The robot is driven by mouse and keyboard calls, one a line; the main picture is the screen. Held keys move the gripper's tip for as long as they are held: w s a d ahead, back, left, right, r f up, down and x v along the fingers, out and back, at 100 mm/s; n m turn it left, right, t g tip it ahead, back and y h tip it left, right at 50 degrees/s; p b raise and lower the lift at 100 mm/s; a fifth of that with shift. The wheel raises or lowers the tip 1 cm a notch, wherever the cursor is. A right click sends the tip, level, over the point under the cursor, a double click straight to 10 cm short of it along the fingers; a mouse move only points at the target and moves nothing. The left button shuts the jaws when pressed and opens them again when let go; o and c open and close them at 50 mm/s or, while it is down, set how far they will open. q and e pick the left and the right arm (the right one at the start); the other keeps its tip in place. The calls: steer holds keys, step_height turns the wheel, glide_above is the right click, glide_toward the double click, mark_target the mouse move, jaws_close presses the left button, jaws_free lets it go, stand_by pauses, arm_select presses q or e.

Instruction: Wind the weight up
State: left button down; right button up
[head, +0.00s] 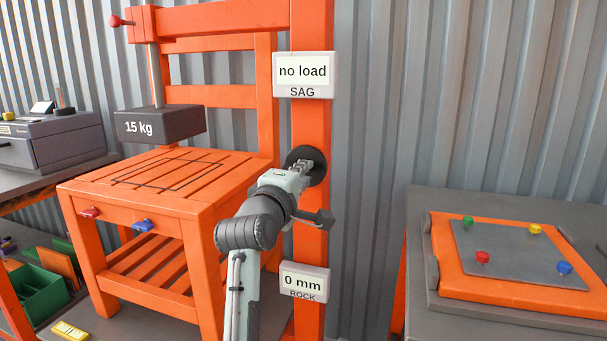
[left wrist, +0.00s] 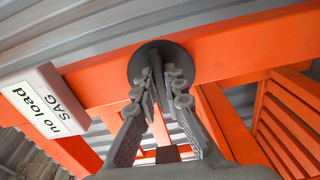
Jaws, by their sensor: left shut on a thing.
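The dark grey weight (head: 185,122), marked 15 kg, hangs on a pale rod (head: 155,75) above the back of an orange slatted bench (head: 120,190). A dark round winding wheel (head: 318,158) sits on the orange post; it also shows in the left wrist view (left wrist: 178,53). My left gripper (head: 302,168) is at the wheel's face, its fingers (left wrist: 158,84) close together and shut on a part of the wheel. The held part is mostly hidden by the fingers. My right gripper is in neither view.
A sign on the post reads "no load, SAG" (head: 303,72); a lower one reads "0 mm, ROCK" (head: 303,282). A dark outline (head: 170,172) marks the bench top. A table with an orange board (head: 445,262) stands right, a grey machine (head: 55,140) left.

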arm_select(q)
steer(key=shift+a+r+n, duration=0.1)
steer(key=shift+r+n, duration=0.25)
steer(key=shift+n, duration=0.05)
steer(key=c, duration=1.6)
jaws_free()
steer(key=shift+w+f, duration=0.1)
steer(key=shift+f, duration=0.15)
